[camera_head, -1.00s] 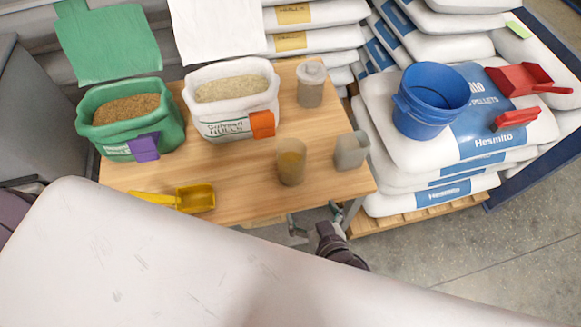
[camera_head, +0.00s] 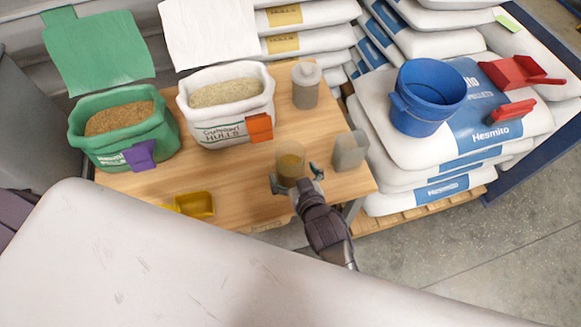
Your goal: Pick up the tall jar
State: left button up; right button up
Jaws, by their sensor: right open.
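A tall, clear jar (camera_head: 290,167) with brownish-yellow contents stands upright near the front right of the wooden table. My right gripper (camera_head: 296,179) is open at its near side, with one finger to the left and one to the right of its lower part. I cannot tell whether the fingers touch it. A second jar with a pale lid (camera_head: 306,86) and greyish contents stands farther back. My left gripper is out of view.
A grey translucent container (camera_head: 349,151) stands close to the right of the gripper. A yellow scoop (camera_head: 193,204) lies at the front left. A white sack (camera_head: 228,110) and green sack (camera_head: 122,130) stand behind. The table (camera_head: 240,170) is bare left of the jar.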

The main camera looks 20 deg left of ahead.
jog(key=x, duration=0.2)
jog(key=shift+w+a+f, duration=0.1)
jog(key=shift+w+a, duration=0.05)
jog(key=shift+w, duration=0.05)
jog(key=c, duration=1.4)
notch_tip(320, 180, up, 18)
jog(key=p, duration=0.2)
